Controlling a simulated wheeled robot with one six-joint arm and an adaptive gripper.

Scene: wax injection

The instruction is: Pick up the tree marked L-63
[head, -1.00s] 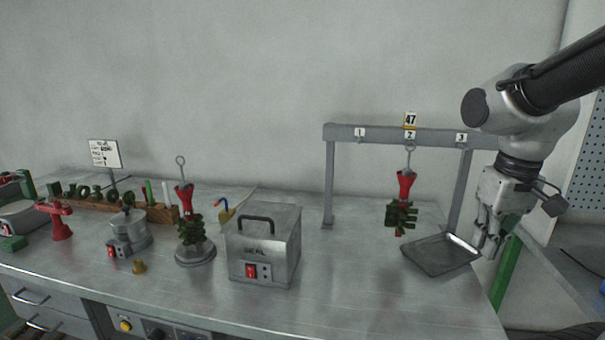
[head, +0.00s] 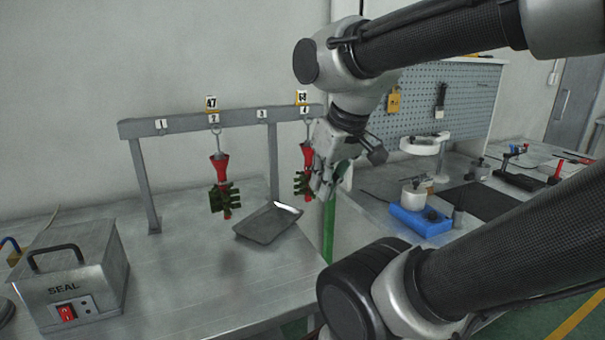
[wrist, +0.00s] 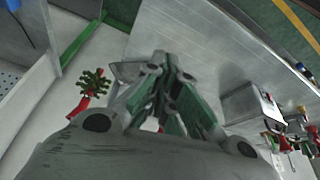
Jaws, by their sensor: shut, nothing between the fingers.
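A wax tree with a red top and dark green branches (head: 301,184) hangs at hook 4 of the grey rack (head: 186,124). The yellow-and-white tag (head: 302,97) above it seems to read 63; the print is small. My gripper (head: 325,196) is shut and empty, just right of this tree and overlapping its right side in the head view. I cannot tell whether they touch. In the wrist view the closed fingers (wrist: 160,60) point up the picture, and a red-and-green tree (wrist: 92,85) shows to their left, apart from them.
Another tree (head: 222,185) hangs at hook 2 under tag 47. A metal tray (head: 262,236) lies on the bench below the rack. The SEAL box (head: 80,275) stands at left. A blue tray (head: 420,222) sits on the side bench. Hooks 1 and 3 are empty.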

